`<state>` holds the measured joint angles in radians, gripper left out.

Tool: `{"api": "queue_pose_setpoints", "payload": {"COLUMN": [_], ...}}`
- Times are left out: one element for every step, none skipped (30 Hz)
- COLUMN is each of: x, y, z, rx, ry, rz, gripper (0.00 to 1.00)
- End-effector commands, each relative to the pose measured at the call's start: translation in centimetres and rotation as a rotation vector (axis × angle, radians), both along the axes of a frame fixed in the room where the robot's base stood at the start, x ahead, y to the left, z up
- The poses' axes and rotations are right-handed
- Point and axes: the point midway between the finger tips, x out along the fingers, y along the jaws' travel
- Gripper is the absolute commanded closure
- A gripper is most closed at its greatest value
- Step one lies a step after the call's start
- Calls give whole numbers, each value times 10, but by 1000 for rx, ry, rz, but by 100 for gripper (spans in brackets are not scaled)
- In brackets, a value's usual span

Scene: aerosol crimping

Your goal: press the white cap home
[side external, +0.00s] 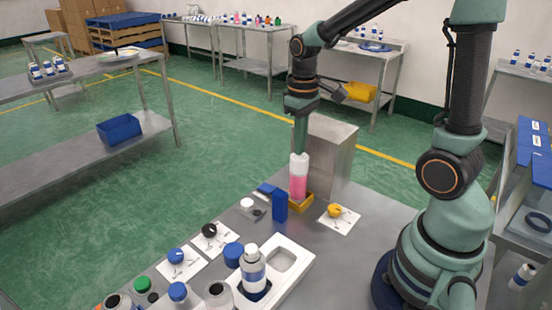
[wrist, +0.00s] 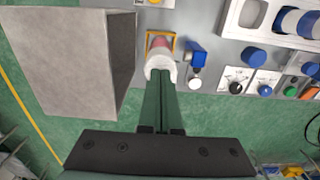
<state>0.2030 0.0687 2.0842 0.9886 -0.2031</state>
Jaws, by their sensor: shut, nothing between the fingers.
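The white cap (side external: 299,162) sits on top of a pink bottle (side external: 298,187), which stands upright in a yellow square holder (side external: 306,205) on the grey table. My gripper (side external: 301,149) points straight down, with its shut green fingers right over the cap. The fingertips seem to meet the cap's top, though I cannot tell whether they press on it. In the wrist view, the cap (wrist: 160,63) shows as a white ring just beyond the fingertips (wrist: 162,78). The fingers hide part of its top. How far down the cap sits is not clear.
A grey metal block (side external: 329,157) stands close behind the bottle. A blue upright piece (side external: 280,205) stands just left of the holder. A yellow knob (side external: 334,211) on a white card lies to the right. Several knobs and a white tray (side external: 301,262) with a bottle fill the front.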

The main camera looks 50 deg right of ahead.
Motion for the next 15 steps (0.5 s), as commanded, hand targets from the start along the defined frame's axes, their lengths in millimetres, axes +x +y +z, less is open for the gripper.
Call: {"api": "queue_pose_setpoints", "payload": {"x": [0,0,0,0,0,0,0,0,0,0,0,0,0,0,0], "y": [0,0,0,0,0,0,0,0,0,0,0,0,0,0,0], "z": [-1,-1,-2,-2,-3,-4,-4,-5,-5,-6,-7,-7,-8,-8,-9], "rx": [0,0,0,0,0,0,0,0,0,0,0,0,0,0,0], "ry": [0,1,1,1,1,1,1,0,0,0,1,1,1,1,1], "rz": [0,0,0,0,0,0,0,0,0,0,0,0,0,0,0], "gripper": [100,100,100,100,100,100,100,100,100,100,100,100,100,100,100]}}
